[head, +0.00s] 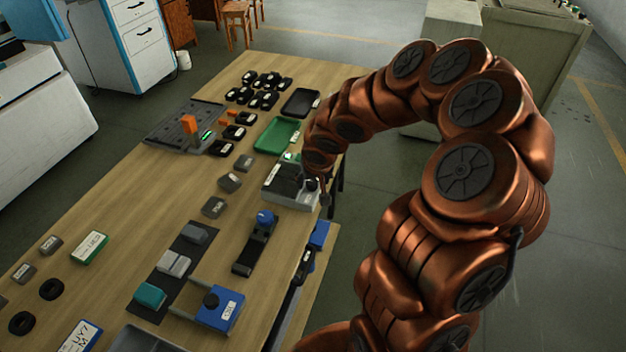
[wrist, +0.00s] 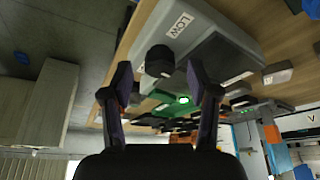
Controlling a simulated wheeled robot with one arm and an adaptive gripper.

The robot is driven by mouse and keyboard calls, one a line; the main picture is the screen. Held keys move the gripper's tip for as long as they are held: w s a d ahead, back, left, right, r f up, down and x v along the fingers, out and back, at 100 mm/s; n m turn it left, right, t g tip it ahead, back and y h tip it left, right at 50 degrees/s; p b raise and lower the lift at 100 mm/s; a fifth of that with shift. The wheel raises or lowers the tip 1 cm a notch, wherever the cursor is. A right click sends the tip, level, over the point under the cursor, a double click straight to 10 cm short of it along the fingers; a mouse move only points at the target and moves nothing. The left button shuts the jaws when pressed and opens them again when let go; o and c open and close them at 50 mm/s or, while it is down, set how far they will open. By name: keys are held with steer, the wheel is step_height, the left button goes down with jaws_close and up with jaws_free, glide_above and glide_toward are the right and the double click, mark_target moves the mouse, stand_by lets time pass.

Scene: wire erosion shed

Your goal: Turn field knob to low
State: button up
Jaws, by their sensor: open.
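The field knob is a black round knob (wrist: 160,60) on the front of a grey box (wrist: 205,45) in the wrist view. A white label reading LOW (wrist: 180,25) is on the box near the knob, and a green light (wrist: 184,100) glows beyond it. In the head view the grey box (head: 283,190) sits at the table's right edge, with the dark knob (head: 312,184) on its right side. My gripper (wrist: 158,82) is open, its fingers apart on either side of the knob's line. I cannot tell whether they touch it.
A green tray (head: 275,135) and a black tray (head: 300,102) lie behind the box on the wooden table (head: 130,205). A blue-knobbed device (head: 255,240) and a blue box (head: 217,305) stand nearer. Open floor lies right of the table.

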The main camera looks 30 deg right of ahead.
steer(key=shift+w+f, duration=0.15)
steer(key=shift+f, duration=0.25)
jaws_close()
stand_by(0.4)
